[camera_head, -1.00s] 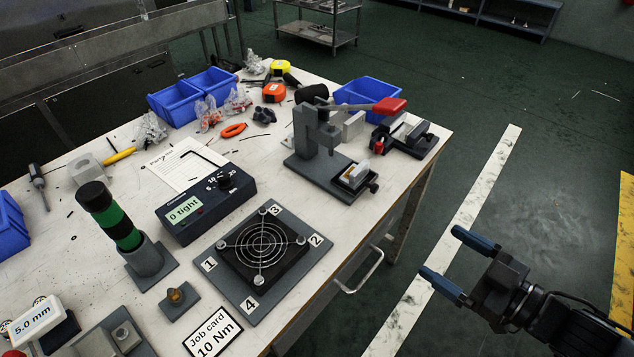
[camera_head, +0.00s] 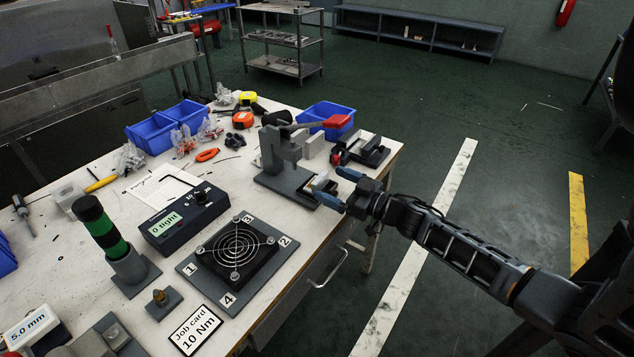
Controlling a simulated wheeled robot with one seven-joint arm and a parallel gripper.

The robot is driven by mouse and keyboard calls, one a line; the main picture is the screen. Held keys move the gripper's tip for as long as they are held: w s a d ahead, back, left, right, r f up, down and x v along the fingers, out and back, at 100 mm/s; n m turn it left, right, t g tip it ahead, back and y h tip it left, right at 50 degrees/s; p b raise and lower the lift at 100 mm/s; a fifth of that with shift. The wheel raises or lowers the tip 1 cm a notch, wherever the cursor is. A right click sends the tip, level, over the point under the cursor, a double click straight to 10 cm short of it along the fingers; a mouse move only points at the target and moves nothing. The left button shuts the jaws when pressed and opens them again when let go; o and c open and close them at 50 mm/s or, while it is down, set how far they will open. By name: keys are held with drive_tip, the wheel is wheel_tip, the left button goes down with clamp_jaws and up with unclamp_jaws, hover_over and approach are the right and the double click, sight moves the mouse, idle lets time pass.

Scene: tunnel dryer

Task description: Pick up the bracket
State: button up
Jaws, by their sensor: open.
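My gripper (camera_head: 328,182) is open, with its two blue fingers pointing left at the table's right edge. It is beside the foot of the grey hand press (camera_head: 281,152), which has a red-ended lever. A small holder with a pale piece (camera_head: 320,182) sits at the press foot, between or just behind the fingertips in the picture. Nothing is visibly gripped. I cannot tell for sure which thing is the bracket; the pale piece in the holder and a light grey block (camera_head: 314,146) behind the press are both candidates.
A dark vise (camera_head: 366,149) stands at the table's right corner. A fan plate (camera_head: 206,275), a torque meter (camera_head: 182,212) and a green-black post (camera_head: 103,228) fill the near table. Blue bins (camera_head: 150,136) stand at the back. The floor to the right is clear.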

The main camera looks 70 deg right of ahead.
sight(323, 178)
drive_tip(key=shift+x, duration=1.9)
drive_tip(key=shift+s+d, duration=0.1)
drive_tip(key=shift+d, duration=0.05)
drive_tip(key=c, duration=1.3)
drive_tip(key=shift+r, duration=0.1)
drive_tip(key=shift+r+p, duration=0.1)
drive_tip(key=shift+p, duration=0.2)
